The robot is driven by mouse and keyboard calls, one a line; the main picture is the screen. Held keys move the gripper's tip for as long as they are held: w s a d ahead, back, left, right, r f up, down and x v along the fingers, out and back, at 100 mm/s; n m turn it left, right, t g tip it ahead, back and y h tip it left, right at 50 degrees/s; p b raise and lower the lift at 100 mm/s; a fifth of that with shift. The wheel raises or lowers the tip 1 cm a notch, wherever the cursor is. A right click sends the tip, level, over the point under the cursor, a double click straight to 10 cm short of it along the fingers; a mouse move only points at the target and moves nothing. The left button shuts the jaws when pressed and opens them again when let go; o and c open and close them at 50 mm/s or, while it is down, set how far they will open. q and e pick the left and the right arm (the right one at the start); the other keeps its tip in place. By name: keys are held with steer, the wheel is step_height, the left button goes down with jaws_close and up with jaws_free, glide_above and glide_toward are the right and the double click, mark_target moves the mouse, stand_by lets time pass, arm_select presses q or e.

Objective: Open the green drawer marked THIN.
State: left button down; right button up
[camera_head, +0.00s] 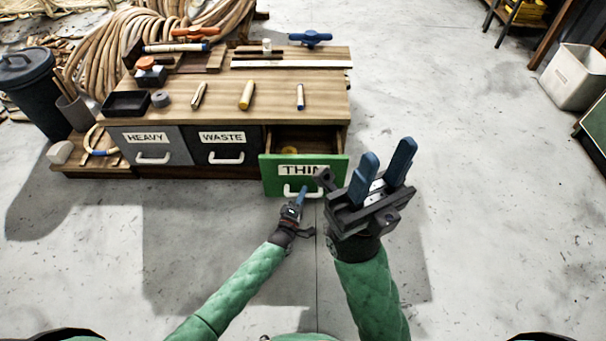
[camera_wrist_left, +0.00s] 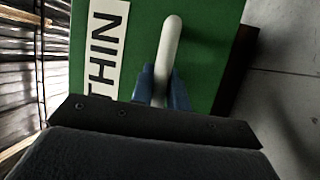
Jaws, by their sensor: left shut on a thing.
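The green drawer (camera_head: 269,176) marked THIN is at the right end of the wooden bench and stands pulled out, with its inside showing behind the front. Its white handle (camera_head: 312,194) is partly hidden by my grippers in the head view. My left gripper (camera_head: 301,194) is at the handle, its blue fingers shut on it. In the left wrist view the white handle (camera_wrist_left: 172,50) passes between the blue fingers, beside the THIN label (camera_wrist_left: 106,45) on the green front (camera_wrist_left: 215,40). My right gripper (camera_head: 383,172) is open and empty, raised to the right of the drawer.
Beside the green drawer are the closed black WASTE drawer (camera_head: 222,156) and grey HEAVY drawer (camera_head: 170,144). The bench top (camera_head: 225,112) holds several tools and a black tray (camera_head: 127,104). A white bin (camera_head: 574,77) stands far right. The floor in front is clear.

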arm_select(q)
steer(key=s+p, duration=0.1)
steer(key=s, duration=0.6)
steer(key=shift+p, duration=0.4)
steer(key=shift+s, duration=0.1)
steer(key=c, duration=1.5)
jaws_free()
steer(key=shift+c, duration=0.2)
steer(key=shift+o, duration=0.9)
steer(key=shift+s, duration=0.1)
